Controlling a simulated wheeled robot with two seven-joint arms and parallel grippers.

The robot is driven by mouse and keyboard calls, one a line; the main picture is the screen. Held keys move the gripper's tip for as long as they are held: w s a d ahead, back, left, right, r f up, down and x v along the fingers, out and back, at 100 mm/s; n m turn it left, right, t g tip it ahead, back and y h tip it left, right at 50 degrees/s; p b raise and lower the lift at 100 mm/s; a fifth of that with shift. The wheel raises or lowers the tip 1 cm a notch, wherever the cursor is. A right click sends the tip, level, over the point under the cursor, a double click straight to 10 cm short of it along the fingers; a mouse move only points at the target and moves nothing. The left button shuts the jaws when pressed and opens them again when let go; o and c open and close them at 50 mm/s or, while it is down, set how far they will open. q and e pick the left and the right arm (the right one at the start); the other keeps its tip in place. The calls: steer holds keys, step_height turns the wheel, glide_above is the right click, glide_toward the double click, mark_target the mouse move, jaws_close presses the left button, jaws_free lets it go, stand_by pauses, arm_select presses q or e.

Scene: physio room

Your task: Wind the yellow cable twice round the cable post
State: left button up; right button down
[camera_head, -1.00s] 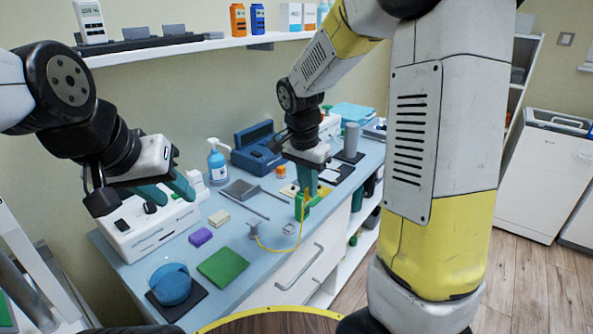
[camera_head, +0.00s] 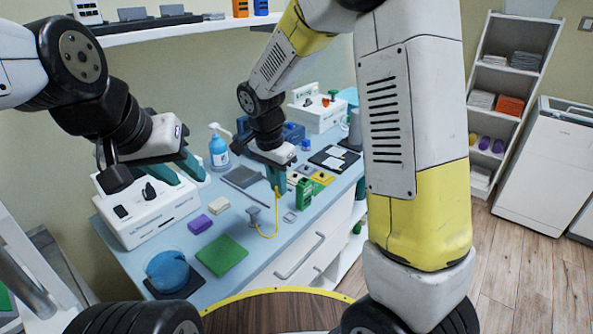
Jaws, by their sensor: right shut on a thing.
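The yellow cable (camera_head: 276,212) rises in a loop from a small grey piece (camera_head: 254,215) near the bench's front edge to my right gripper (camera_head: 276,184). My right gripper points down, shut on the cable above the bench. A grey upright cylinder (camera_head: 355,128) stands farther back, partly hidden by my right arm. I cannot tell whether this cylinder or the small grey piece is the cable post. No full turn of cable shows round either. My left gripper (camera_head: 178,170) is open and empty, over the white device (camera_head: 150,212) at the left.
A green box (camera_head: 304,193) stands just right of my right gripper. A purple block (camera_head: 200,224), a green pad (camera_head: 222,256) and a blue round dish (camera_head: 167,272) lie front left. A blue-labelled bottle (camera_head: 219,150) stands behind. A shelf (camera_head: 190,23) runs above the bench.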

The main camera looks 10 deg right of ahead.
steer(key=shift+w+a+f, duration=0.25)
steer(key=shift+a+f, duration=0.05)
steer(key=shift+f, duration=1.1)
steer(key=shift+w+a+f, duration=0.2)
steer(key=shift+a+f, duration=0.1)
steer(key=shift+f, duration=1.05)
steer(key=shift+w+a+f, duration=0.25)
steer(key=shift+a+f, duration=0.05)
steer(key=shift+f, duration=1.1)
steer(key=shift+w, duration=0.1)
